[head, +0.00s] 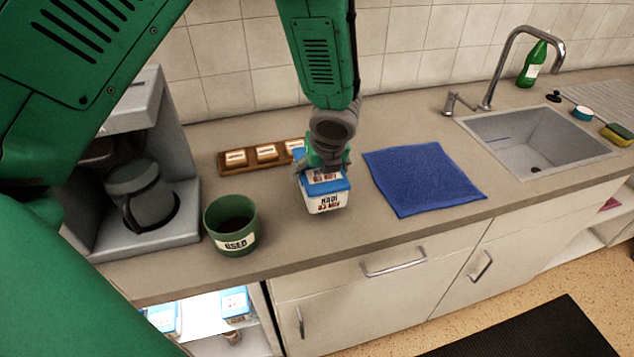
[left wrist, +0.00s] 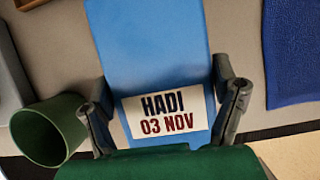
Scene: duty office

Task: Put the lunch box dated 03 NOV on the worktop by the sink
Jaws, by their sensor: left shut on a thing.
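The lunch box (head: 327,201) has a blue lid and a white body, and its label in the left wrist view (left wrist: 163,114) reads HADI 03 NOV. My left gripper (head: 323,165) comes down from above and is shut on the box, with one finger at each side of the lid in the left wrist view (left wrist: 165,110). The box is upright at the worktop (head: 400,235), left of the blue cloth; I cannot tell whether its base touches the surface. The sink (head: 535,140) is set into the worktop at the right. My right gripper is not in view.
A green cup marked USED (head: 231,226) stands left of the box. A wooden tray (head: 225,169) with labelled pieces lies behind it. A coffee machine (head: 150,240) is at the left. A blue cloth (head: 424,178) lies between box and sink. Other blue-lidded boxes (head: 235,302) sit below the worktop.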

